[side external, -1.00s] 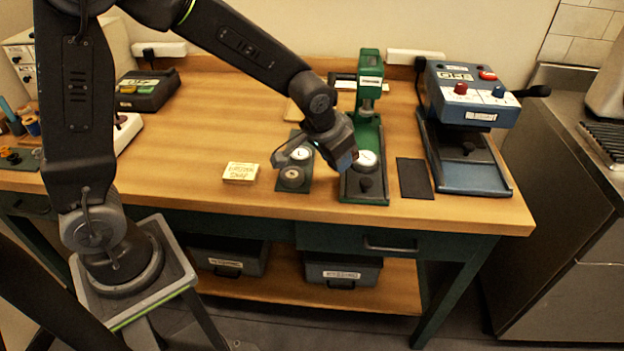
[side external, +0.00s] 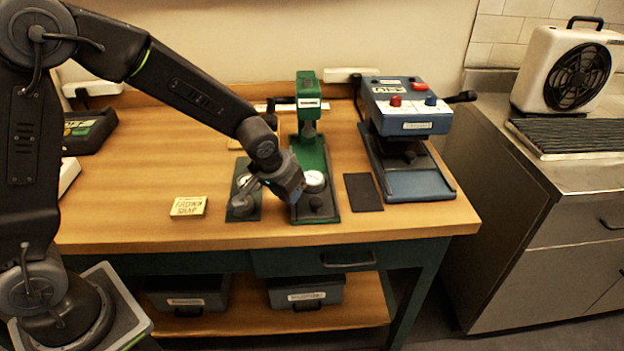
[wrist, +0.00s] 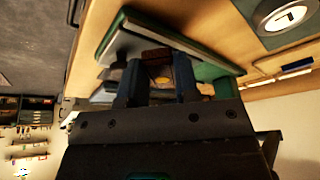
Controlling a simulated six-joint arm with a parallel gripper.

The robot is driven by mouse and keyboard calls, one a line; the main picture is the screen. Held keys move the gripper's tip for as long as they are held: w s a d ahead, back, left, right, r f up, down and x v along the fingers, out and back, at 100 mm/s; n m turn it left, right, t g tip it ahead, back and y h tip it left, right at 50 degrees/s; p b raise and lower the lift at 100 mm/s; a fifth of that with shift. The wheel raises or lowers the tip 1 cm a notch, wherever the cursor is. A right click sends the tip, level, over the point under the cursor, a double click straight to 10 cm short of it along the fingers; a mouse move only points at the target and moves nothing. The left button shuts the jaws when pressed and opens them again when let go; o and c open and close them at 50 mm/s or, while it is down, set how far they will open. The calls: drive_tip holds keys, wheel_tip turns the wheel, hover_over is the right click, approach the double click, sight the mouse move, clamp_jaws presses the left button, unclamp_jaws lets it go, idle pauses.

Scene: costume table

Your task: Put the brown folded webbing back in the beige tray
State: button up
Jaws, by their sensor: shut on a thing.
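My gripper (side external: 292,190) hangs low over the front of the green press, just left of its white dial, with the jaws angled down to the right. In the wrist view my gripper (wrist: 158,80) is shut on a small dark brown piece, which looks like the brown folded webbing (wrist: 157,56). The webbing is hidden behind the jaws in the side view. A small beige block or shallow tray (side external: 188,206), with lettering that seems to begin "BROWN", lies on the table to the left of my gripper. I cannot tell for sure that it is the beige tray.
The green press (side external: 311,150) stands beside the jaws. A dark green fixture (side external: 243,208) with a round dial is at its left. A black mat (side external: 363,192) and a blue machine (side external: 406,130) stand to the right. The wooden table (side external: 150,165) is clear around the beige item.

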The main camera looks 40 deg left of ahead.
sight(314, 182)
drive_tip(key=w+r+n+g+y, duration=0.1)
drive_tip(key=w+r+n+y, duration=0.1)
drive_tip(key=w+r+n, duration=0.4)
wheel_tip(314, 182, up, 3)
drive_tip(key=shift+w+d+n, duration=0.3)
drive_tip(key=shift+w, duration=0.9)
wheel_tip(314, 182, down, 10)
drive_tip(key=shift+r, duration=0.15)
drive_tip(key=o, duration=1)
